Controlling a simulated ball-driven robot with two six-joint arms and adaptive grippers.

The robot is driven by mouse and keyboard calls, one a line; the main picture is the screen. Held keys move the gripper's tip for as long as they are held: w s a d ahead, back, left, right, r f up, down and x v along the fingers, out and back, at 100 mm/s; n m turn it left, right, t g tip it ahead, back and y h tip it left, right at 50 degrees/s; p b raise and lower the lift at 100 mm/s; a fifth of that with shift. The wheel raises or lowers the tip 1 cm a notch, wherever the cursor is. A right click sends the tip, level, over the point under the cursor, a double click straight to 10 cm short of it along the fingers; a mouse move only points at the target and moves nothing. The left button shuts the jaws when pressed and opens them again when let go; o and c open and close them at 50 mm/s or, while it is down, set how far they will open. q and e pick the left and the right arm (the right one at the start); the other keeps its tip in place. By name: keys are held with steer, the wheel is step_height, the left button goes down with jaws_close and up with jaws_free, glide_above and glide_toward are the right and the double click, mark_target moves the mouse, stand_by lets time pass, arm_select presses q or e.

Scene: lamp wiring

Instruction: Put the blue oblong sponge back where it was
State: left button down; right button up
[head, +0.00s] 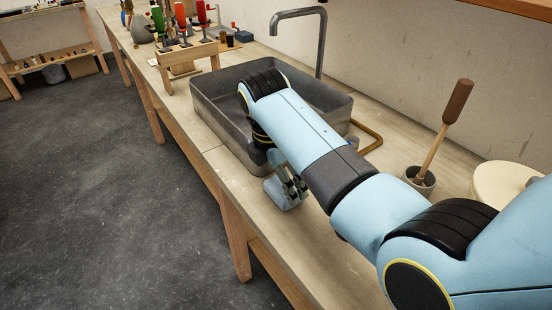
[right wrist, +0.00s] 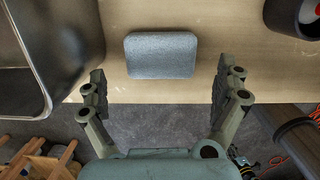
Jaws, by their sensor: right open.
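A blue-grey oblong sponge (right wrist: 162,55) lies flat on the wooden bench near its front edge, to the right of the sink in the right wrist view. In the head view it shows partly (head: 275,195) beneath my right gripper (head: 289,187). In the right wrist view my right gripper (right wrist: 158,84) is open. Its two fingers are spread wider than the sponge, one to each side, and nothing is held between them. How high the fingertips are above the bench is hard to tell. My left gripper is not in view.
A metal sink (head: 215,113) with a tall faucet (head: 321,45) is beside my right arm. A cup with a wooden-handled tool (head: 421,180) and a pale round object (head: 503,182) stand to the right. A rack with coloured handles (head: 190,55) is farther back.

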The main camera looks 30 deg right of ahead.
mark_target(274, 193)
step_height(274, 193, up, 9)
steer(key=a, duration=0.1)
steer(key=shift+s+a, duration=0.2)
steer(key=shift+a, duration=0.05)
stand_by(0.3)
